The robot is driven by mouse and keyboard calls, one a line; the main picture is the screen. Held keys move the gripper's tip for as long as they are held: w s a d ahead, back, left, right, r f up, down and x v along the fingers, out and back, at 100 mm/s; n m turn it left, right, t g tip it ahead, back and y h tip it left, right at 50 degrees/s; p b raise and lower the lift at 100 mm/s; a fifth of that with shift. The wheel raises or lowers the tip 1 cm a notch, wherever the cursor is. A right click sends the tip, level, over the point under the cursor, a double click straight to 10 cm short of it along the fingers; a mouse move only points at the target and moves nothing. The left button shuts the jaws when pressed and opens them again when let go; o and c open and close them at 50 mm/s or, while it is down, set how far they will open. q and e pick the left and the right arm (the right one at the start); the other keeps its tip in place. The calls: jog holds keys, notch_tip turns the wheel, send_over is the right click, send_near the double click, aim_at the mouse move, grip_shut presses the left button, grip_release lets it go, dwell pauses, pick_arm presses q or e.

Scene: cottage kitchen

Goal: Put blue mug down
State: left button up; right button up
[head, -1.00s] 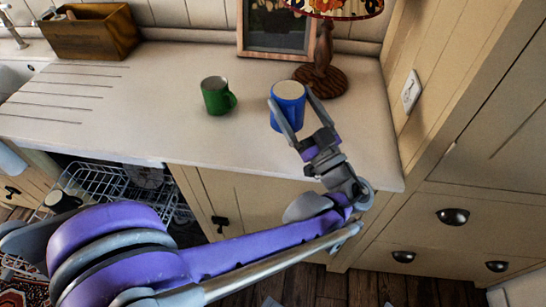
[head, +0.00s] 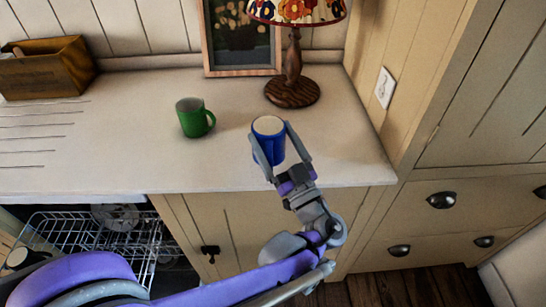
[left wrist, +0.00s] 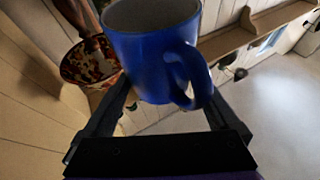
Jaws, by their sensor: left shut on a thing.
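The blue mug (head: 268,139) is upright between the fingers of my left gripper (head: 268,152), over the right part of the pale countertop (head: 130,153) near its front edge. I cannot tell whether its base touches the counter. In the left wrist view the blue mug (left wrist: 150,55) fills the space between the fingers of the left gripper (left wrist: 165,85), with its handle toward the right. The left gripper is shut on the mug. My right gripper is not in view.
A green mug (head: 191,118) stands to the left of the blue mug. A lamp (head: 292,90) and a picture frame (head: 243,40) are behind. A wooden box (head: 45,68) is at the far left. An open dishwasher rack (head: 95,235) is below the counter. Counter around the mugs is clear.

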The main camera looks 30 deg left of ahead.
aim_at(277, 159)
pick_arm(q)
jog(key=shift+f+b, duration=0.6)
jog(key=shift+f, duration=1.55)
jog(key=shift+f, duration=0.2)
jog(key=o, duration=1.3)
jog(key=shift+o, duration=0.2)
jog(key=shift+r, duration=0.15)
jog(key=shift+s+d, duration=0.1)
jog(key=v, duration=1.1)
jog(key=shift+s+d+b, duration=0.2)
jog(key=shift+d+b, duration=0.05)
jog(key=shift+b, duration=0.05)
